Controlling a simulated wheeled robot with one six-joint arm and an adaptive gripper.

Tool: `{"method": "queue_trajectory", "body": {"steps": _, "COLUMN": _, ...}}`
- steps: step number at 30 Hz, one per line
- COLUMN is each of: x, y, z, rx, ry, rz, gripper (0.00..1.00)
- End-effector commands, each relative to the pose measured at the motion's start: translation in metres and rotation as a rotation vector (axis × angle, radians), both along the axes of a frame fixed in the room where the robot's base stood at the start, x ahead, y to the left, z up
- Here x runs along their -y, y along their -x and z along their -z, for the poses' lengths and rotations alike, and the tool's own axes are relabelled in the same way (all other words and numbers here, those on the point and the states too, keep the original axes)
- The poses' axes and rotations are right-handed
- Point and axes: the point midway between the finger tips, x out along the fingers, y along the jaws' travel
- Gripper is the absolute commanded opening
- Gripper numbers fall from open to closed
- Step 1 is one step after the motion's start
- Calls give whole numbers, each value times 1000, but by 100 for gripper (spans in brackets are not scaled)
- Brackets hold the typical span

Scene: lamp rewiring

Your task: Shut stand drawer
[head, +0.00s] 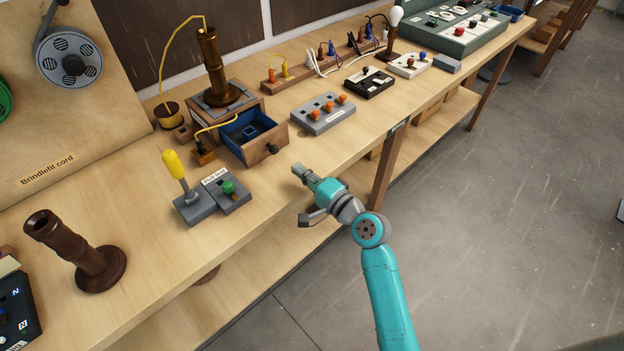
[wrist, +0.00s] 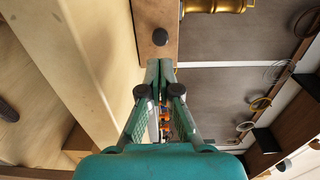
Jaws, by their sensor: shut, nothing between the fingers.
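The stand drawer (head: 258,150) juts out of the wooden stand (head: 188,112), open, with a blue lining and a dark round knob (head: 272,148) on its wooden front. A small dark block seems to lie inside it. The drawer front (wrist: 146,14) also shows at the top of the wrist view, with its knob (wrist: 160,37) just beyond my fingertips. My gripper (head: 299,171) is shut and empty, in front of the drawer near the table's front edge. It also shows in the wrist view (wrist: 160,66). I cannot tell whether it touches the front; a gap seems to show.
A grey block with orange knobs (head: 322,113) sits right of the drawer. Bare tabletop lies between.

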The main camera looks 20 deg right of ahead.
Motion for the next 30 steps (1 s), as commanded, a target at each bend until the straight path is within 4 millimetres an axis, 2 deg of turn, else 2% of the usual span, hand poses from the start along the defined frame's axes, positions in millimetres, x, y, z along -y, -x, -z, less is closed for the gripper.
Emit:
{"method": "queue_trajectory", "body": {"steps": 6, "x": -13, "y": -39, "z": -1, "rx": 2, "ry": 2, "rz": -1, "gripper": 0}}
{"method": "queue_trajectory", "body": {"steps": 12, "x": -20, "y": -61, "z": 0, "rx": 1, "ry": 2, "rz": 0, "gripper": 0}}
{"method": "queue_trajectory", "body": {"steps": 30, "x": -24, "y": -74, "z": 0, "rx": 0, "ry": 1, "rz": 0, "gripper": 0}}
